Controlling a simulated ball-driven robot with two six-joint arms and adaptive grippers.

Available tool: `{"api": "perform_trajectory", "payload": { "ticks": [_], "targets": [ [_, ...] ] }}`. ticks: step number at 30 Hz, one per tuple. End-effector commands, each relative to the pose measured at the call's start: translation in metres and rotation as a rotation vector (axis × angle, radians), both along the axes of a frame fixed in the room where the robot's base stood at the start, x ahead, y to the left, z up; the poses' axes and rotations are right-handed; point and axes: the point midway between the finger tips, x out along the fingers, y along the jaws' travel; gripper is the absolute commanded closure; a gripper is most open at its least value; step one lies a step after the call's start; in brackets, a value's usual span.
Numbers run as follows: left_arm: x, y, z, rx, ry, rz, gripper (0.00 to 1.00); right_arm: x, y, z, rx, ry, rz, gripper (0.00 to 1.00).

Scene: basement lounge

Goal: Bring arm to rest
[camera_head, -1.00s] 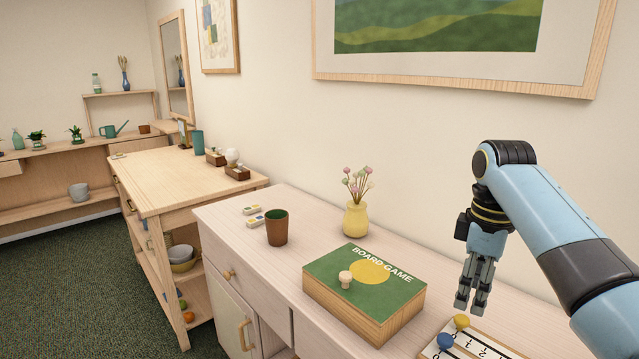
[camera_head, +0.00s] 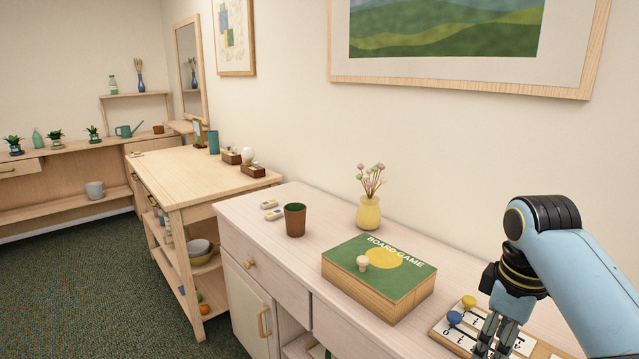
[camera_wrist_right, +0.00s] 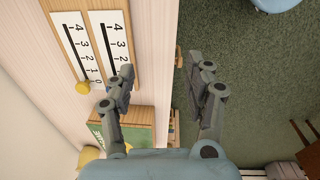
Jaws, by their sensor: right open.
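My right gripper (camera_head: 490,346) is at the lower right of the head view, in front of the wooden score board (camera_head: 445,338) on the cabinet. In the right wrist view the gripper (camera_wrist_right: 158,66) is open, its fingers apart with nothing between them. One finger overlaps the score board (camera_wrist_right: 136,50); the other shows against the green floor, past the cabinet's front edge. My left gripper is not in view.
A yellow knob (camera_head: 469,301) and a blue knob (camera_head: 455,317) are on the score board. The board game box (camera_head: 372,297) with a pale pawn (camera_head: 362,263) is left of it. A brown cup (camera_head: 294,220) and yellow vase (camera_head: 368,213) stand farther back.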

Motion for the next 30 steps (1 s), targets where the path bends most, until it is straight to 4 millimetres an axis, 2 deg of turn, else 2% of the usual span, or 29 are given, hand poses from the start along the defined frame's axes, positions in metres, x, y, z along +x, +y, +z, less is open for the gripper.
{"api": "perform_trajectory", "payload": {
  "ticks": [7,12,15,24,29,30],
  "targets": [
    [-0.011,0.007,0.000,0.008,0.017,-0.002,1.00,-0.076,-0.005,-0.023,-0.006,-0.073,-0.198,0.47],
    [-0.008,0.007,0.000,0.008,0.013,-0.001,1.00,-0.137,-0.005,-0.020,0.006,-0.142,-0.355,0.47],
    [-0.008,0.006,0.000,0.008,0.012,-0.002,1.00,-0.165,-0.004,-0.013,0.019,-0.176,-0.428,0.47],
    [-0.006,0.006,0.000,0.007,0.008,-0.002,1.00,-0.227,0.000,0.014,0.062,-0.245,-0.588,0.47],
    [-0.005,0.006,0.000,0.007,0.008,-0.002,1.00,-0.251,0.003,0.031,0.085,-0.272,-0.652,0.47],
    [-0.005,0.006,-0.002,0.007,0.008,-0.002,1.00,-0.251,0.002,0.024,0.088,-0.271,-0.661,0.47]
  ]
}}
